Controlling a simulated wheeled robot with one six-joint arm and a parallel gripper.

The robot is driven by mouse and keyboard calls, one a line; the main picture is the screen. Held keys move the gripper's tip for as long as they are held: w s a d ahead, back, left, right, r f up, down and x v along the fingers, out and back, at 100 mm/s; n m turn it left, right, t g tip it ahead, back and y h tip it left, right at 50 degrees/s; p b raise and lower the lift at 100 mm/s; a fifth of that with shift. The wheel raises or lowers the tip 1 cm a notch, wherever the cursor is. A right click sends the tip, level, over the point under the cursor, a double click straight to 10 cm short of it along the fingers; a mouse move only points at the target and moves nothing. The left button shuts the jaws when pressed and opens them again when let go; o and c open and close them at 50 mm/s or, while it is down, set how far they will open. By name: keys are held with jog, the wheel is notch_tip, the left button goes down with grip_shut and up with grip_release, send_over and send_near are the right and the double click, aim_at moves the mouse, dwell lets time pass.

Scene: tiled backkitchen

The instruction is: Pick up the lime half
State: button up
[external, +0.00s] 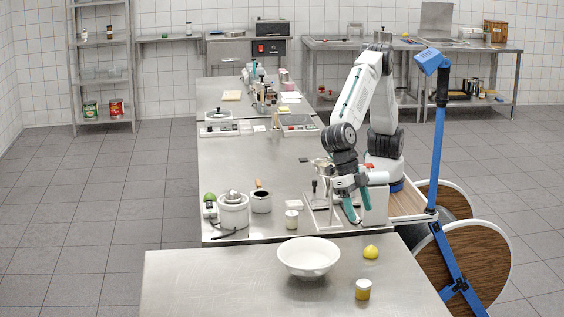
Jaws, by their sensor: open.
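A small green round thing (210,197), which looks like the lime half, is at the left edge of the steel table, beside a white juicer (233,210). It is too small to tell whether it is cut. My gripper (361,214) hangs down at the right side of the same table with its two teal-sided fingers apart. It is open and empty, well to the right of the green thing and not touching it. My gripper is over or in front of a grey tray (322,214); I cannot tell its exact height.
The middle of the steel table (240,165) is clear.

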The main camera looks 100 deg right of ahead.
notch_tip(320, 180, up, 5)
jog(key=n+t+y, duration=0.7)
jog(key=n+t, duration=0.4)
jog(key=n, duration=0.9)
send_over(222, 193)
jog(key=s+d, duration=0.1)
jog(key=d, duration=0.1)
jog(key=f, duration=1.4)
jog(key=shift+s+a+f, duration=0.15)
jog(key=shift+s+f, duration=0.05)
jog(key=shift+f, duration=0.15)
jog(key=shift+x, duration=1.25)
jog(key=x, duration=0.5)
jog(key=shift+w+a+r, duration=0.1)
jog(key=shift+a+r, duration=0.05)
jog(key=shift+a, duration=0.05)
jog(key=c, duration=1.1)
